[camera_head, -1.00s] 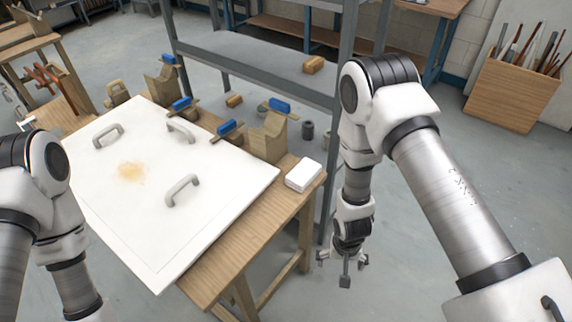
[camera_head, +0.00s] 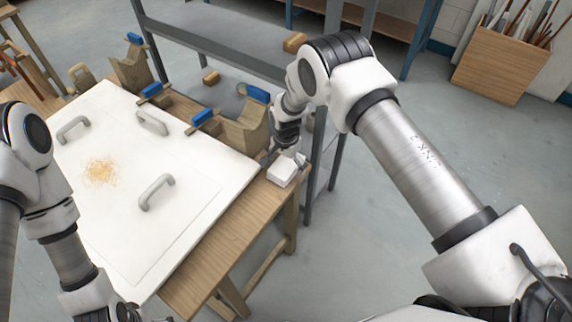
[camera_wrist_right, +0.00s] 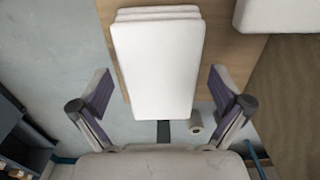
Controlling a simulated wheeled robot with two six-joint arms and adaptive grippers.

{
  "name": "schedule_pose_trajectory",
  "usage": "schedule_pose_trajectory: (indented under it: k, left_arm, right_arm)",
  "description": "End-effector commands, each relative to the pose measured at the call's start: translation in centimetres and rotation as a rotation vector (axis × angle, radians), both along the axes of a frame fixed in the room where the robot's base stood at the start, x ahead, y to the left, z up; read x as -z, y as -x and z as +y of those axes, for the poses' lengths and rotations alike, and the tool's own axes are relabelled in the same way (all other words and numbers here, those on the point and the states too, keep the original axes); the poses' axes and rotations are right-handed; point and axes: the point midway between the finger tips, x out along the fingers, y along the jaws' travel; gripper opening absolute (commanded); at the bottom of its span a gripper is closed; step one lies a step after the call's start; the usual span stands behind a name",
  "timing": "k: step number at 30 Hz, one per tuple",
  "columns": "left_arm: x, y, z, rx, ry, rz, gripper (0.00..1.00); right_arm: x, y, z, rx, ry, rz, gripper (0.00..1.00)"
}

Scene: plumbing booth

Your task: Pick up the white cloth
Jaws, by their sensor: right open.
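The white cloth (camera_head: 282,172) is a folded stack lying at the right end of the wooden workbench. In the right wrist view the cloth (camera_wrist_right: 158,62) shows as a white block with layered edges. My right gripper (camera_head: 285,160) is right above it; in the wrist view the right gripper (camera_wrist_right: 162,92) is open, its two fingers on either side of the cloth and apart from it. My left arm comes in at the left of the head view, and its gripper's fingers are not clearly seen.
A large white panel (camera_head: 130,235) with grey handles and a tan dusty patch covers most of the bench (camera_head: 232,238). Wooden blocks with blue-topped clamps (camera_head: 240,120) stand along its far edge. A grey metal shelf (camera_head: 215,48) stands behind. Open floor lies to the right.

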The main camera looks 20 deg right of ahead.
Motion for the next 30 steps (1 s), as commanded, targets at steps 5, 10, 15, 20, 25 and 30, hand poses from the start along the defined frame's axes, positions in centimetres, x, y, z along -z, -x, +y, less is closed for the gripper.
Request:
schedule_pose_trajectory:
  k: [5, 10, 15, 20, 25, 30]
  left_arm:
    - [0.1, 0.0, 0.0, 0.0, 0.0, 0.0, 1.0]
    - [0.1, 0.0, 0.0, 0.0, 0.0, 0.0, 1.0]
    - [0.1, 0.0, 0.0, 0.0, 0.0, 0.0, 1.0]
    - [0.2, 0.0, 0.0, 0.0, 0.0, 0.0, 1.0]
    - [0.9, 0.0, 0.0, 0.0, 0.0, 0.0, 1.0]
    - [1.9, 0.0, 0.0, 0.0, 0.0, 0.0, 1.0]
  right_arm:
    - [0.0, 0.0, 0.0, 0.0, 0.0, 0.0, 0.75]
    - [0.0, 0.0, 0.0, 0.0, 0.001, 0.001, 0.38]
    - [0.1, 0.1, 0.0, -0.001, 0.0, 0.001, 0.37]
    - [-0.2, 0.1, 0.0, -0.001, 0.0, 0.002, 0.37]
    - [-2.3, 0.0, 0.0, -0.001, 0.001, -0.001, 0.37]
    - [-6.2, -0.1, 0.0, -0.002, 0.001, -0.002, 0.37]
